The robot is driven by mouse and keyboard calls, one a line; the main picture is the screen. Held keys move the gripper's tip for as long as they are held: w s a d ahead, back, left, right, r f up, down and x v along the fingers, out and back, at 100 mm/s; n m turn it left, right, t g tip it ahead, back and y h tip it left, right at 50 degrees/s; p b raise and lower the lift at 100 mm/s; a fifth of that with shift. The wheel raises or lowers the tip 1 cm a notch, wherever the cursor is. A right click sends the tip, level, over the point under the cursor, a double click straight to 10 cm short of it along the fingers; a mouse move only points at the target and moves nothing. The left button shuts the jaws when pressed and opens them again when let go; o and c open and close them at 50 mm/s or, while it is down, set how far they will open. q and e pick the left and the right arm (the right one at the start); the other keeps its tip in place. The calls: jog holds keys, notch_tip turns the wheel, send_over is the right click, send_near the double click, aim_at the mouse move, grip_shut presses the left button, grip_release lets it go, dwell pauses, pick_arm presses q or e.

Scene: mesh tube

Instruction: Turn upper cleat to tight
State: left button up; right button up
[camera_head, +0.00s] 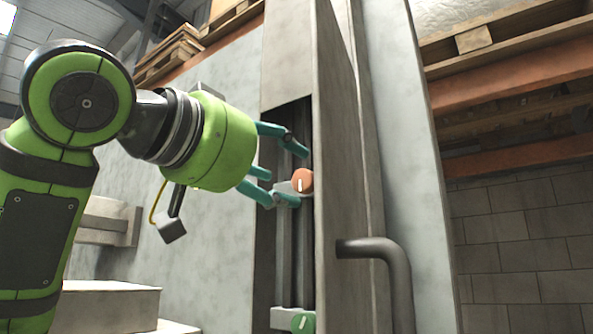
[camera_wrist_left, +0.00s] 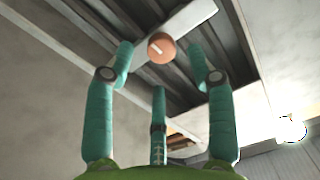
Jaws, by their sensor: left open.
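The upper cleat has an orange round knob (camera_head: 302,181) with a white mark that stands nearly upright in the head view. It sits on a grey crossbar inside a tall recess. In the left wrist view the orange knob (camera_wrist_left: 161,47) lies ahead, between the fingertips. My left gripper (camera_head: 296,174) is open, its teal fingers spread around the knob. In the left wrist view the left gripper (camera_wrist_left: 161,75) shows no finger clearly touching the knob. A lower green knob (camera_head: 303,322) with a white mark sits at the bottom of the recess. My right gripper is not in view.
A grey panel (camera_head: 337,150) stands just right of the recess, close to the fingers. A thick pipe handle (camera_head: 385,262) sticks out lower right. Wooden pallets (camera_head: 490,38) and orange rack beams (camera_head: 520,157) are behind at right. A pale block (camera_head: 108,308) lies at lower left.

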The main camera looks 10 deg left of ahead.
aim_at(300, 183)
pick_arm(q)
jog(key=p+x, duration=0.2)
jog(key=x, duration=0.2)
jog(key=shift+w, duration=0.25)
jog(key=shift+s, duration=0.1)
grip_shut()
jog(key=shift+d, duration=0.1)
jog(key=shift+f+m, duration=0.1)
jog(key=shift+m, duration=0.3)
grip_release()
